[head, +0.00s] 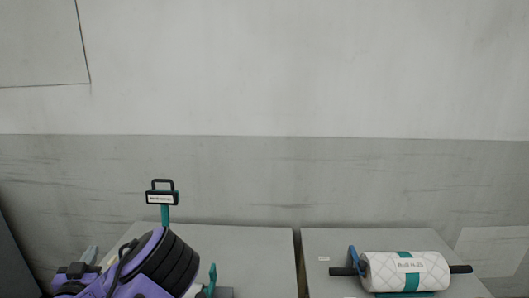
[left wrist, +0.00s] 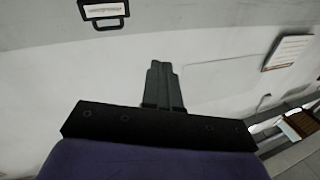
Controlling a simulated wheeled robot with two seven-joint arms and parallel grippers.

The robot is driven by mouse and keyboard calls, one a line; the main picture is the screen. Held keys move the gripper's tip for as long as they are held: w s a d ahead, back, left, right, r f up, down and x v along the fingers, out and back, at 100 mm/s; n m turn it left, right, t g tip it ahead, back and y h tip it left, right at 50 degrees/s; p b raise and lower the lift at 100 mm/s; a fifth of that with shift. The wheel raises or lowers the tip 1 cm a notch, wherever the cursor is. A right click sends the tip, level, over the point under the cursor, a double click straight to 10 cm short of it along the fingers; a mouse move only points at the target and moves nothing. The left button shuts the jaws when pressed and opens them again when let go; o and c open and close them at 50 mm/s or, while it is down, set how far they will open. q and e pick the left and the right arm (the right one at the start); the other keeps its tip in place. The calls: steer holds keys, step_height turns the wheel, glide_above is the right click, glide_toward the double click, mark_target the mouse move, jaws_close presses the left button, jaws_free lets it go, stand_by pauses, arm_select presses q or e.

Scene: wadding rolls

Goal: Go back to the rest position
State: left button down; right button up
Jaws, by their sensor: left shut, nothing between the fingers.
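My left gripper (left wrist: 162,85) is shut and empty in the left wrist view, its dark grey fingers pressed together in front of a pale wall. In the head view, my purple and black left arm rises at the lower left, with the gripper (head: 90,254) small at its left side. A white quilted roll (head: 435,272) with a teal band lies level on a black bar at the lower right of the head view, well apart from my left arm. My right gripper is not in view.
A grey table (head: 250,242) stands behind my left arm, with a black-framed sign (head: 161,198) on a teal post. A second grey table (head: 330,241) carries the roll, across a narrow gap. In the left wrist view, a framed board (left wrist: 288,52) is at the upper right.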

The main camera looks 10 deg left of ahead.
arm_select(q)
steer(key=s+d+f+n+g+b, duration=0.15)
steer(key=s+d+f+g, duration=0.45)
steer(key=f, duration=0.7)
steer(key=s+d+f+n+g+b, duration=0.1)
steer(key=s+d+f+g+b, duration=0.2)
steer(key=s+f, duration=0.75)
steer(key=s+d+f+g+h+b, duration=0.2)
steer(key=s+d+f, duration=0.2)
steer(key=d+f, duration=0.4)
steer(key=s+d+f+g+h+b, duration=0.2)
steer(key=s+d+f, duration=0.3)
steer(key=d+f, duration=0.4)
steer(key=shift+s+d+n+h+b, duration=0.2)
steer(key=shift+d+n+h+b, duration=0.15)
steer(key=shift+d+h+b, duration=0.25)
steer(key=shift+a, duration=0.2)
